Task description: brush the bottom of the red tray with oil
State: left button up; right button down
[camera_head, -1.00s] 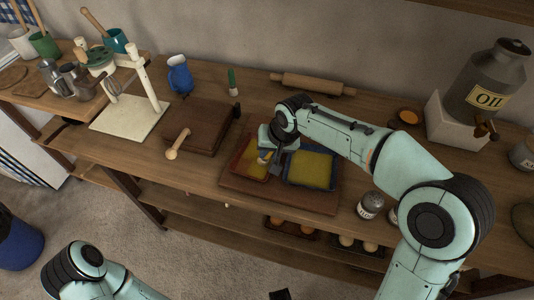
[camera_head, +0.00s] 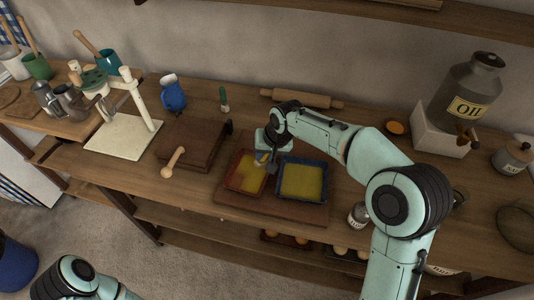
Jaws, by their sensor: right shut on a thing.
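The red tray (camera_head: 235,184) lies on a brown board on the counter. Its bottom is largely yellow-olive, with red showing toward the left and front. A blue-rimmed tray (camera_head: 303,196) with a yellow bottom lies right beside it on the same board. My right gripper (camera_head: 266,160) is over the right back part of the red tray, near the gap between the trays. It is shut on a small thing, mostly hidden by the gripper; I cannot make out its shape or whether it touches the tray. My left arm shows at the bottom left, its gripper out of view.
A brown block (camera_head: 192,143) with a wooden-handled tool (camera_head: 172,163) at its front stands to the left. A rolling pin (camera_head: 302,98) lies at the back. The oil can (camera_head: 467,95) stands on a white block at the right. A small jar (camera_head: 358,214) is right of the board.

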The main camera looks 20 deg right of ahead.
jog(key=shift+w+a+p, duration=0.7)
jog(key=shift+w+a, duration=0.45)
jog(key=shift+a, duration=0.25)
jog(key=shift+s+a+f+b, duration=0.1)
jog(key=shift+s+a+b, duration=0.6)
jog(key=shift+s, duration=0.15)
pick_arm(q)
jog(key=shift+s+f+b, duration=0.25)
jog(key=shift+f+b, duration=0.4)
jog(key=shift+s+f+b, duration=0.2)
jog(key=shift+f+b, duration=0.45)
pick_arm(e)
jog(key=shift+s+a, duration=0.85)
jog(key=shift+s, duration=0.25)
jog(key=shift+s+a, duration=0.85)
jog(key=shift+s, duration=0.25)
pick_arm(q)
jog(key=shift+r, duration=0.1)
pick_arm(e)
jog(key=shift+w, duration=0.1)
